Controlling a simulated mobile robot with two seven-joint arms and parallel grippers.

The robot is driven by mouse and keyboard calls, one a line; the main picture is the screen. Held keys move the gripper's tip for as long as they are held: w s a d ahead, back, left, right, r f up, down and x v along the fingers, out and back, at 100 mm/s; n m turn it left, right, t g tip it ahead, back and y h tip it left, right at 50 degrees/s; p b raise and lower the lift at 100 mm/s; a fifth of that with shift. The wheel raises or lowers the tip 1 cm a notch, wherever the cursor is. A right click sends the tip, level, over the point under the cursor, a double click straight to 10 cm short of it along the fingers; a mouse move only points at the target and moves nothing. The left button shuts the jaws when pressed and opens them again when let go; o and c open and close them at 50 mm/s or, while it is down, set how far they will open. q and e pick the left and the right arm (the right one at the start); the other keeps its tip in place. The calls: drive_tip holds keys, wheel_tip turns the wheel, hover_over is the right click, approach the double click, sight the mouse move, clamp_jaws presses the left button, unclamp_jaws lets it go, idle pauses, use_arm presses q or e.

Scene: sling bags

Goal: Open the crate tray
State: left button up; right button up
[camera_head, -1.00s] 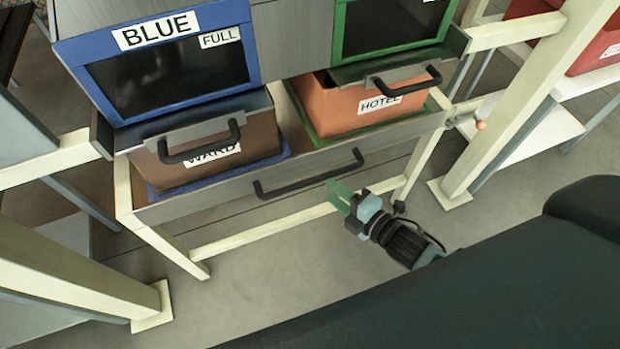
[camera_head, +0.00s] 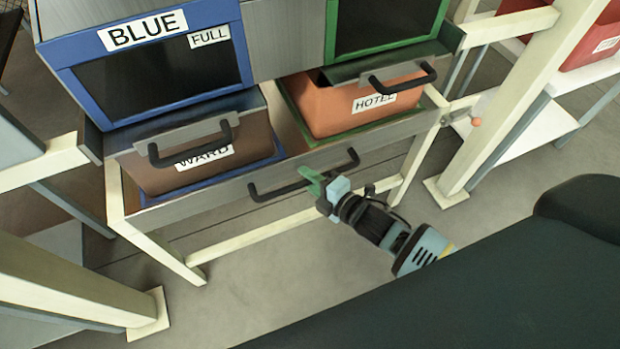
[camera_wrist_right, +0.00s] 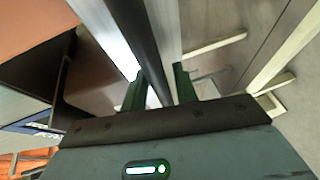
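The crate tray (camera_head: 225,187) is a grey-fronted drawer below the two bins. It holds a brown crate (camera_head: 165,176) labelled WARD and an orange crate (camera_head: 330,112) labelled HOTEL. Its dark bar handle (camera_head: 280,190) runs along the front face. My right gripper (camera_head: 310,181) is at the handle, with its green fingers over the bar's middle. In the right wrist view, the handle bar (camera_wrist_right: 145,45) passes between the two fingers (camera_wrist_right: 158,92), which stand apart with gaps beside the bar. My left gripper is not in view.
A blue-framed bin (camera_head: 150,70) and a green-framed bin (camera_head: 385,35) sit above the tray, with handles (camera_head: 403,82) projecting over the crates. Cream frame posts (camera_head: 500,110) stand at both sides. The floor (camera_head: 270,280) before the tray is clear.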

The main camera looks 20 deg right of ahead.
drive_tip(key=c, duration=0.5)
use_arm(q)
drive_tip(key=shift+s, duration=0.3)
use_arm(e)
clamp_jaws()
drive_tip(key=shift+s, duration=0.55)
use_arm(q)
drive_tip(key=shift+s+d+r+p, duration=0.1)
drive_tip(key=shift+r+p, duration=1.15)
drive_tip(key=shift+p, duration=0.25)
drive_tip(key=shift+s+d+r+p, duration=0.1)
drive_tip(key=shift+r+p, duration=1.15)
drive_tip(key=shift+p, duration=0.25)
use_arm(e)
drive_tip(key=s+d, duration=0.1)
drive_tip(key=s, duration=3)
drive_tip(key=shift+s, duration=0.25)
drive_tip(key=shift+d, duration=0.1)
drive_tip(key=o, duration=0.8)
unclamp_jaws()
drive_tip(key=shift+c, duration=0.2)
